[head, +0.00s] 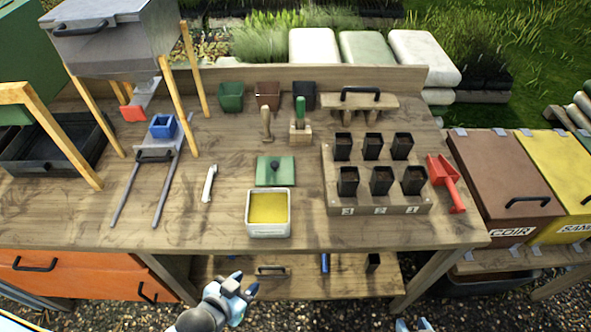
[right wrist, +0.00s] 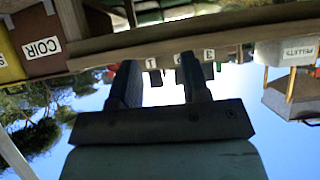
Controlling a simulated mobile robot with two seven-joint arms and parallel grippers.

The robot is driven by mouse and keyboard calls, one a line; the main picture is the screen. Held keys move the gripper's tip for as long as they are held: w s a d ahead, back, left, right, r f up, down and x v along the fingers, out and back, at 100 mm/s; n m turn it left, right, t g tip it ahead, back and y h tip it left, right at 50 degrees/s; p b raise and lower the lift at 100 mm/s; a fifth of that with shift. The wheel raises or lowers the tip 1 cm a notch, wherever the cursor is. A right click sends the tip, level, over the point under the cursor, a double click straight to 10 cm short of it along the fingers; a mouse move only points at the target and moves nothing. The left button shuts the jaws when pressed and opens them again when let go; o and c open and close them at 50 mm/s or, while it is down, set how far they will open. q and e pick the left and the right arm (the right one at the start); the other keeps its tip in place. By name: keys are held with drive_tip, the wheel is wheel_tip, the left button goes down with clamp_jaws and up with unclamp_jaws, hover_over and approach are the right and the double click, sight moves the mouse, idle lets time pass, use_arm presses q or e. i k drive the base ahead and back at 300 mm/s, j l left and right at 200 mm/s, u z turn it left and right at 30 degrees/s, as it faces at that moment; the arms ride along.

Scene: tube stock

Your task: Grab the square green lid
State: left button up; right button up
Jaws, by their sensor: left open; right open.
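The square green lid (head: 264,177) lies flat on the wooden bench, with a dark round knob in its middle. It is just behind a white square tub (head: 269,231) with yellow contents. My left gripper (head: 244,287) is open and empty, low in front of the bench's front edge and well short of the lid. My right gripper (right wrist: 162,88) is open and empty in the right wrist view. In the head view only a small part of it (head: 413,326) shows at the bottom edge. The lid cannot be made out in the right wrist view.
The wooden bench (head: 150,215) has a white handled tool (head: 209,184) left of the lid and a block of black pots (head: 377,208) to the right. A wooden block with a green-handled tool (head: 300,125) stands behind. A lower shelf (head: 345,280) runs under the bench.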

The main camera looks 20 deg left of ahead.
sight(271, 171)
drive_tip(key=l+u, duration=0.25)
drive_tip(key=u, duration=0.25)
drive_tip(key=l+u, duration=0.3)
drive_tip(key=u, duration=0.2)
